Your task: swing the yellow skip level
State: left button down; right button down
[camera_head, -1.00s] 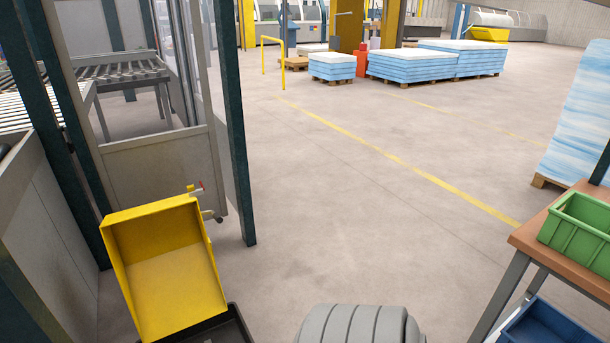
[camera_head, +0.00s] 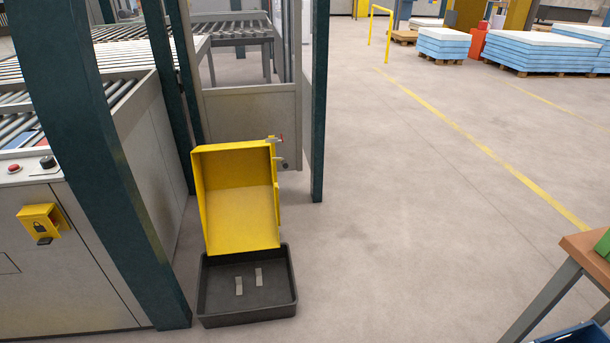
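The yellow skip (camera_head: 240,212) stands left of centre in the head view, tipped so its open side faces me and its inside shows empty. Its lower front edge hangs over a black tray (camera_head: 205,292) on the floor. Two small grey pieces (camera_head: 259,277) lie in the tray. Neither of my grippers is in view.
A dark green post (camera_head: 110,170) and a grey machine cabinet (camera_head: 80,270) with a yellow lock box (camera_head: 41,221) stand left of the skip. Another post (camera_head: 319,100) stands behind it on the right. The floor right of the skip is clear up to a workbench (camera_head: 585,246).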

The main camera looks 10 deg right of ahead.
aim_at(235, 188)
jog(key=z, duration=0.8)
jog(key=i, duration=0.8)
jog(key=z, duration=0.55)
jog(key=i, duration=1)
jog(key=u, duration=1.25)
jog(key=i, duration=0.45)
jog(key=u, duration=2.25)
jog(key=k, duration=0.7)
jog(key=z, duration=0.25)
